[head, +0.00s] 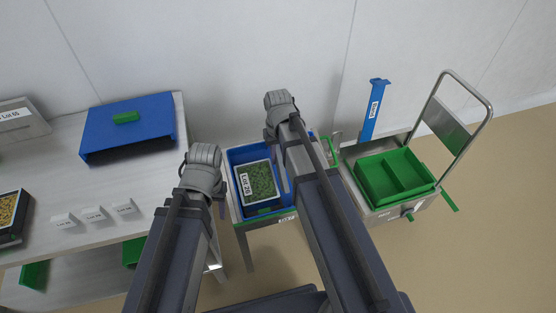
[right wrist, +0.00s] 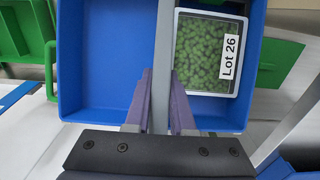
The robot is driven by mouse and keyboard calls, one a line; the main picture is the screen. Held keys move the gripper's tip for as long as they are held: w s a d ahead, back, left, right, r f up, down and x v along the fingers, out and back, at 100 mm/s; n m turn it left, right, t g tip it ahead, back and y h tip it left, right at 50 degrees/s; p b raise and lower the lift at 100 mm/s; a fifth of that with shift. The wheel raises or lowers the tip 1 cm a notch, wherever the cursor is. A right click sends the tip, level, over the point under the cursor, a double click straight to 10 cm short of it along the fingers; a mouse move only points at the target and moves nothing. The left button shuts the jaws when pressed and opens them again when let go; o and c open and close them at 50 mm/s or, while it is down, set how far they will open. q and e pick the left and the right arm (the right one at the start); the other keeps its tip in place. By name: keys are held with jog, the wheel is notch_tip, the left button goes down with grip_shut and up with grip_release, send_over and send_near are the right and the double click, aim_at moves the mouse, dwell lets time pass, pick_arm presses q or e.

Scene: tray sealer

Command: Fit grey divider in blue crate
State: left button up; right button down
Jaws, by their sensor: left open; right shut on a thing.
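The blue crate (head: 237,157) stands on a small stand in the head view, and it fills much of the right wrist view (right wrist: 95,75). A tray of green contents labelled Lot 26 (right wrist: 205,55) lies in its right part there; its left part looks empty. My right gripper (right wrist: 160,85) is shut on the grey divider (right wrist: 162,40), a thin strip seen edge-on that spans the crate beside the tray. I cannot tell how deep the divider sits. My right arm hides part of the crate in the head view. My left gripper (head: 222,207) is left of the crate, open, mostly hidden.
A table (head: 60,155) with a blue box (head: 135,125) and small white label cards stands at left. At right a cart carries a green divided tray (head: 395,178), with a blue post (head: 374,110) behind it. Bare floor lies in front of the cart.

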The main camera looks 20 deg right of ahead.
jog(key=shift+r, duration=0.1)
jog(key=shift+f+b, duration=0.65)
jog(key=c, duration=0.8)
grip_release()
jog(key=shift+o, duration=0.2)
jog(key=shift+r, duration=0.2)
notch_tip(320, 180, up, 13)
jog(key=p, duration=1.3)
jog(key=s+a+n+h, duration=0.1)
jog(key=s+a+n, duration=0.2)
jog(key=s+a, duration=0.7)
jog(key=s, duration=0.4)
jog(key=shift+s+a, duration=0.15)
jog(key=shift+a, duration=0.1)
